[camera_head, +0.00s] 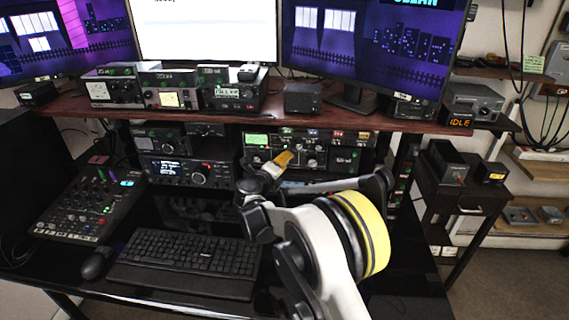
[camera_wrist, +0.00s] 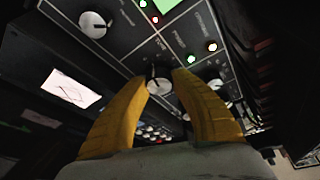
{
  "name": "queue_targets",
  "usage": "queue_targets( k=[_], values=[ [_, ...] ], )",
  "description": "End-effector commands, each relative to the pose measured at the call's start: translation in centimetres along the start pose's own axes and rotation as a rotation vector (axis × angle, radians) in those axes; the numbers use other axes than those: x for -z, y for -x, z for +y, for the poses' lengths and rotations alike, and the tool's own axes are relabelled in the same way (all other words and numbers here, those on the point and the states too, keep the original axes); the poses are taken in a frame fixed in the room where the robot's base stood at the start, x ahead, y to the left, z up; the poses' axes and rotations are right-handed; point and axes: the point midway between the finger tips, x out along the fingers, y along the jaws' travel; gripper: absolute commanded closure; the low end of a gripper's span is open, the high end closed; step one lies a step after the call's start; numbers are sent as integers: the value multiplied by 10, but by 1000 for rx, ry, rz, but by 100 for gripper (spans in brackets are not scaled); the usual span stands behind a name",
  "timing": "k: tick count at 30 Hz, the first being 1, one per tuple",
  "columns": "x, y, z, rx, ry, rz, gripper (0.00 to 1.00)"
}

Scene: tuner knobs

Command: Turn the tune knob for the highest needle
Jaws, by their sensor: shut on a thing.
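The tuner panel (camera_head: 340,137) is a black unit on the lower shelf, with a green display (camera_head: 257,139) at its left. My gripper (camera_head: 283,158) reaches its front. In the wrist view, the yellow fingers of my gripper (camera_wrist: 163,77) are closed around a dark knob (camera_wrist: 158,86) with a pale face, one finger on each side. Small lettering above this knob seems to read TUNE. Another knob (camera_wrist: 95,24) sits upper left, free of the fingers. A lit white meter face (camera_wrist: 71,90) with a thin dark line shows at the left; its reading is unclear.
Small red and green lights (camera_wrist: 191,59) and further knobs lie close around the fingers. A keyboard (camera_head: 187,253), a mouse (camera_head: 98,262) and a mixer (camera_head: 88,203) occupy the desk. Monitors (camera_head: 365,45) and several radios stand on the shelf above the tuner.

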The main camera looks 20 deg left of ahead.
Motion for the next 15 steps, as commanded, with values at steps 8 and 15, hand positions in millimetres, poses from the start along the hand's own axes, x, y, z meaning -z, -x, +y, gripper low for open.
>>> queue_targets(
  k=[8, 15],
  values=[
    [0, 0, -1, -1, -3, 0, 47],
    [0, 0, 0, -1, -4, 0, 47]
  ],
)
